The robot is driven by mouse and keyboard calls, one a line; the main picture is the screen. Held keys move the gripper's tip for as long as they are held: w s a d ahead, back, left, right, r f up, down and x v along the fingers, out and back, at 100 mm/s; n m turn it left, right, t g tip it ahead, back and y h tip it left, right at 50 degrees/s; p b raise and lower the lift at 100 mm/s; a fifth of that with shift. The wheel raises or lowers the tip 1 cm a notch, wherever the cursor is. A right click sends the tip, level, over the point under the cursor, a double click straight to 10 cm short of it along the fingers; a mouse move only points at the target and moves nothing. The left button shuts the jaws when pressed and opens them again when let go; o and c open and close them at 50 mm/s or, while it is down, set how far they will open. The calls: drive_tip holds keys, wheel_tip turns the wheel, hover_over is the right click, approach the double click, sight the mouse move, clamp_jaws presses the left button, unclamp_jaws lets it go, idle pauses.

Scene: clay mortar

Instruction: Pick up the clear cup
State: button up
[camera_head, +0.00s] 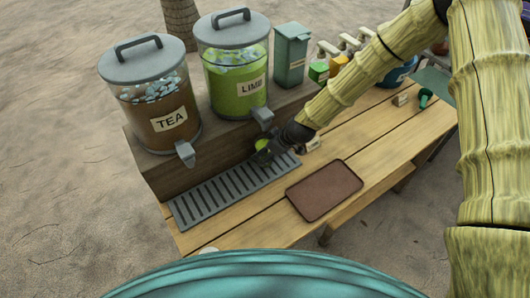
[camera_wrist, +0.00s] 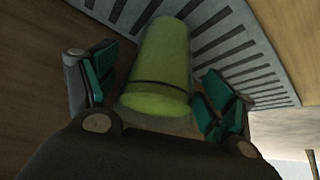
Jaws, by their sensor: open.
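In the wrist view the clear cup (camera_wrist: 162,65) looks full of yellow-green liquid and stands between the two green-padded fingers of my gripper (camera_wrist: 158,80). A gap shows on each side of the cup, so the fingers are open and not closed on it. In the head view the cup (camera_head: 262,145) is a small green shape below the tap of the lime dispenser (camera_head: 237,90), at the right end of the slotted drip tray (camera_head: 230,190). My gripper (camera_head: 268,157) is at the cup there, and the dark wrist partly hides it.
The tea dispenser (camera_head: 150,110) stands left of the lime one on a wooden riser. A brown tray (camera_head: 324,190) lies on the wooden table in front. A grey-green box (camera_head: 291,55) and several small bottles stand behind my arm. The table's front left is mostly clear.

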drive_tip(key=shift+w+a+f, duration=0.2)
drive_tip(key=shift+a+f, duration=0.1)
drive_tip(key=shift+f, duration=0.2)
drive_tip(key=shift+c, duration=0.5)
drive_tip(key=c, duration=1.2)
drive_tip(key=shift+c, duration=0.4)
drive_tip(key=shift+r, duration=0.1)
